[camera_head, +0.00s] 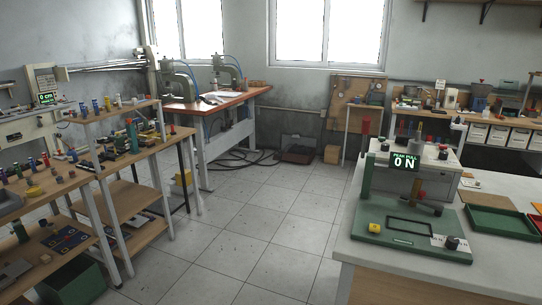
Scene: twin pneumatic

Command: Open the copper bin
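I cannot make out which thing is the copper bin. A row of white-fronted bins (497,136) sits under the top of the far right bench; they are too small for me to read any label. A flat orange-brown piece (489,201) lies on the near right table, and I cannot tell whether it is part of a bin. Neither of my grippers is in view.
A green test stand (412,233) with a "0 N" display stands on the near right table (500,275), beside a green tray (497,223). Cluttered wooden shelves (140,207) line the left. A press bench (232,98) stands behind. The tiled floor (250,225) between is clear.

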